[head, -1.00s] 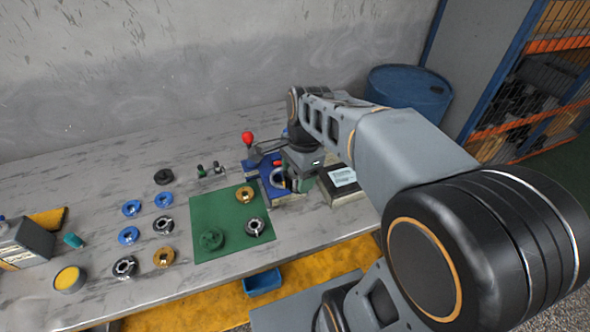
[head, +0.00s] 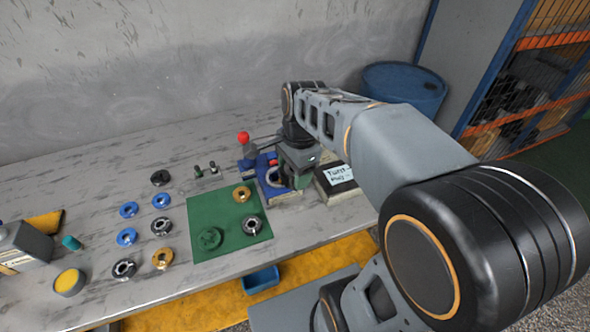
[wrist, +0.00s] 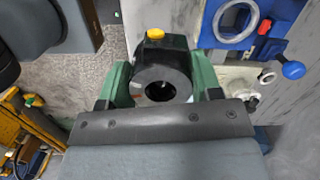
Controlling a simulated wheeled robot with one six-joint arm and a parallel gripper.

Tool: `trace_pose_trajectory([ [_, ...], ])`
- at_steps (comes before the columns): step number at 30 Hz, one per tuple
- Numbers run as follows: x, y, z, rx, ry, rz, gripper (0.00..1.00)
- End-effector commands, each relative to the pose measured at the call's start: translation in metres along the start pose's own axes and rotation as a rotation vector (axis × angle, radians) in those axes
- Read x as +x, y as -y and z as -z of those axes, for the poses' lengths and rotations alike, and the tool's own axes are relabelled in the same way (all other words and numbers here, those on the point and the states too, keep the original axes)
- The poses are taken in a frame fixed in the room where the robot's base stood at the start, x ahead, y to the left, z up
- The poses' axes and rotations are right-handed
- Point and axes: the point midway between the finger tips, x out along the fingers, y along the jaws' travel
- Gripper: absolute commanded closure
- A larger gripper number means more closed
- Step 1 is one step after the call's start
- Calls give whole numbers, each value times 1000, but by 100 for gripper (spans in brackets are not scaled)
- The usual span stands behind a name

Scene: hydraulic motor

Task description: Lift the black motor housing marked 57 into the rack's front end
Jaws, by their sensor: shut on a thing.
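In the wrist view, a black housing (wrist: 165,54) with a round bore and a yellow cap on top sits between the green fingers of my gripper (wrist: 162,88). My gripper is shut on it. No mark 57 can be read on it. In the head view, my gripper (head: 300,175) is over the right part of the bench, beside a blue fixture (head: 270,190); the housing cannot be made out there. A shelf rack (head: 545,90) with orange beams and wire mesh stands at the far right of the head view, well away from my gripper.
The bench (head: 100,185) holds a green mat (head: 225,235) with ring parts, and several rings to its left. A labelled box (head: 336,180) is close to my gripper. A red-knobbed lever (head: 243,138) stands nearby. A blue barrel (head: 405,90) is behind my arm.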

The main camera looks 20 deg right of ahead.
Motion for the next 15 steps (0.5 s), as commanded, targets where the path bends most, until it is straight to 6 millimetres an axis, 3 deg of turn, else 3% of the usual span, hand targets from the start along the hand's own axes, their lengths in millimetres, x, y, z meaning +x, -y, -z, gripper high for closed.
trace_pose_trajectory([
  [15, -24, 0, -3, 0, -1, 3, 86],
])
